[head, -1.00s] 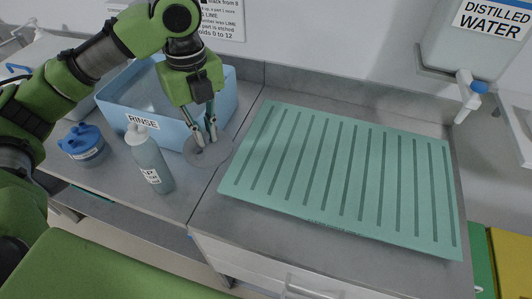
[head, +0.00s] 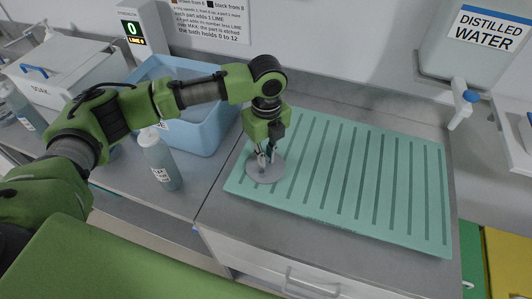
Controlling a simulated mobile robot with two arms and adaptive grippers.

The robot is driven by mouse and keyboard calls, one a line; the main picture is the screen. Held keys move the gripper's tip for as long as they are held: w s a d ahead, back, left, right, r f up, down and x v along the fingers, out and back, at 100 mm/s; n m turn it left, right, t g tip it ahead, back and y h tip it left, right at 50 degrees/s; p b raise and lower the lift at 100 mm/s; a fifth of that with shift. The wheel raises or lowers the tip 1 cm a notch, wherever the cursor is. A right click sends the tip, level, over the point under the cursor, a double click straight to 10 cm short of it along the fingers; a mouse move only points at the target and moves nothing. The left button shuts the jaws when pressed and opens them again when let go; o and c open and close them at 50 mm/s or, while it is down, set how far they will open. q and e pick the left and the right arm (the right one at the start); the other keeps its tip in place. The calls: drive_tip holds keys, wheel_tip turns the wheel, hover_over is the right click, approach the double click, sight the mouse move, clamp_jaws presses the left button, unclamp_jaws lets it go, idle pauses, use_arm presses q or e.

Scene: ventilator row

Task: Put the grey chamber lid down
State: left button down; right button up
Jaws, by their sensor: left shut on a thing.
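The grey chamber lid (head: 266,170) is a flat round disc with a small raised grip. My left gripper (head: 266,156) points down and is shut on the lid's middle. The lid is over the left end of the green ridged mat (head: 345,185). I cannot tell whether the lid touches the mat or hangs just above it. My right gripper is not in view.
The blue rinse tub (head: 195,130) stands left of the mat, with a labelled squeeze bottle (head: 159,160) in front. A distilled water tank (head: 480,45) with a tap hangs at the upper right. Most of the mat is bare.

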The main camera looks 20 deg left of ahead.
use_arm(q)
drive_tip(key=shift+f, duration=0.25)
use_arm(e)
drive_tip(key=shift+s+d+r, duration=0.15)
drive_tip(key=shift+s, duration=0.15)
use_arm(q)
drive_tip(key=shift+f, duration=0.1)
drive_tip(key=c, duration=2.1)
unclamp_jaws()
drive_tip(key=shift+r, duration=0.3)
wheel_tip(320, 180, up, 12)
drive_tip(key=b, duration=0.2)
drive_tip(key=shift+f+b, duration=0.15)
drive_tip(key=shift+b, duration=0.2)
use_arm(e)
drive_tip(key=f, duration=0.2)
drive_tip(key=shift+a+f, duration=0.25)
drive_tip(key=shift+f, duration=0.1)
